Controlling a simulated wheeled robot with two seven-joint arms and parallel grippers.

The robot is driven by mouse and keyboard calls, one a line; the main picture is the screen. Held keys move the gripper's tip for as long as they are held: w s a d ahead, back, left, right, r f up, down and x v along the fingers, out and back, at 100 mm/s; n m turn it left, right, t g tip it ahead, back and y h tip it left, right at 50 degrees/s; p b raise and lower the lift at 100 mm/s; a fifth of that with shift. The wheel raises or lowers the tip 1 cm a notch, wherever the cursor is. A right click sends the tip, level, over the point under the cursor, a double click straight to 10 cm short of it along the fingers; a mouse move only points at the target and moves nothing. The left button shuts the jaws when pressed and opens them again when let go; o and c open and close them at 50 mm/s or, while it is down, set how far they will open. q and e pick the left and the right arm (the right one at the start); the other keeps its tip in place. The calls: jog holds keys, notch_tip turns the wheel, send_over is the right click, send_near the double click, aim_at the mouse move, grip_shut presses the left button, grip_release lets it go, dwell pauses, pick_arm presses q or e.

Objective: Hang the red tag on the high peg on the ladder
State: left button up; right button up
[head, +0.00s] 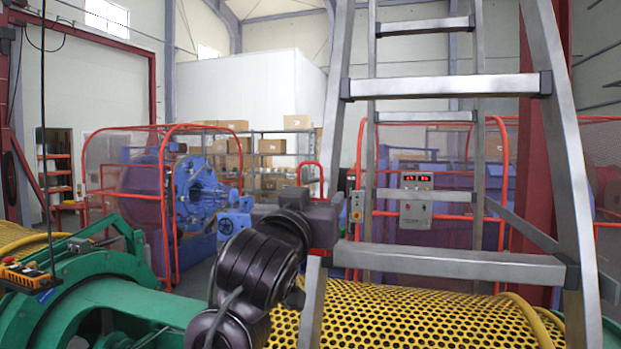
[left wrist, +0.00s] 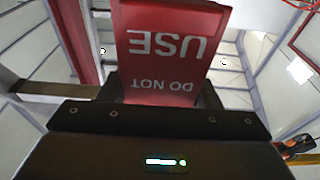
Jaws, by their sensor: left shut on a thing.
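The red tag (left wrist: 168,50) shows in the left wrist view, with white "DO NOT USE" lettering upside down. My left gripper (left wrist: 160,95) is shut on its lower edge, and the tag stands out beyond the jaws. In the head view my left gripper (head: 322,225) is beside the left rail of the grey metal ladder (head: 450,86), just above the lower wide rung; I cannot tell whether they touch. I cannot make out the tag for sure there. No peg can be made out clearly on the ladder. My right gripper is not in view.
A yellow perforated guard (head: 400,315) lies behind the ladder's foot. A green machine frame (head: 110,290) with an orange control box (head: 25,275) is at the left. A grey control panel (head: 416,200) shows between the ladder rails. Red guard rails (head: 165,200) surround blue machinery.

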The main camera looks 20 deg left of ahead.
pick_arm(q)
jog(key=shift+f, duration=0.15)
dwell(0.4)
jog(key=shift+w+f+b, duration=0.1)
jog(key=shift+f+b, duration=0.6)
jog(key=shift+f, duration=0.05)
dwell(0.4)
jog(key=o, duration=1)
jog(key=shift+s+a+f+b, duration=0.1)
jog(key=shift+s+f+b, duration=0.3)
jog(key=shift+s, duration=1.1)
jog(key=shift+s+a+f+b, duration=0.15)
jog(key=shift+s+b, duration=0.45)
jog(key=shift+s, duration=0.85)
jog(key=shift+s+d+f+b, duration=0.1)
jog(key=shift+s+f+b, duration=0.3)
jog(key=shift+s, duration=1.1)
